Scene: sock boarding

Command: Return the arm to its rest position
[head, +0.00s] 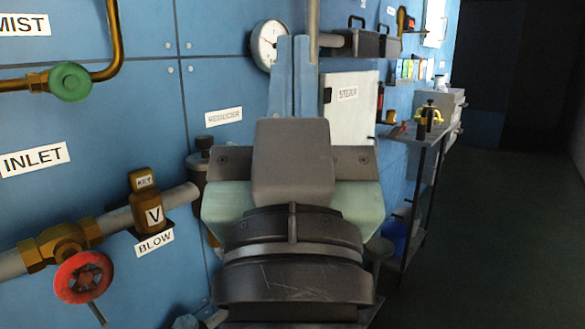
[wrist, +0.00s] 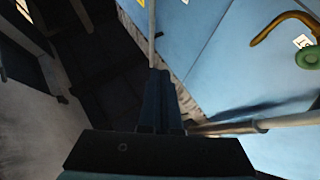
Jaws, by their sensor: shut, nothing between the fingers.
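My gripper (head: 293,42) points up and away in the middle of the head view, in front of the blue panel wall. Its two blue fingers lie side by side, shut and empty. My dark wrist and arm links fill the lower middle and hide part of the wall. In the wrist view, the fingers (wrist: 158,72) also show together with nothing between them. A pipe (wrist: 152,35) runs beyond their tips in that picture. I cannot tell how far the fingers are from it.
A round gauge (head: 268,46) and a white STEAM box (head: 350,112) are close behind the gripper. A red valve wheel (head: 84,277), brass BLOW valve (head: 147,200) and green knob (head: 70,81) are left. A shelf stand (head: 420,165) stands right; dark floor (head: 500,240) beyond is clear.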

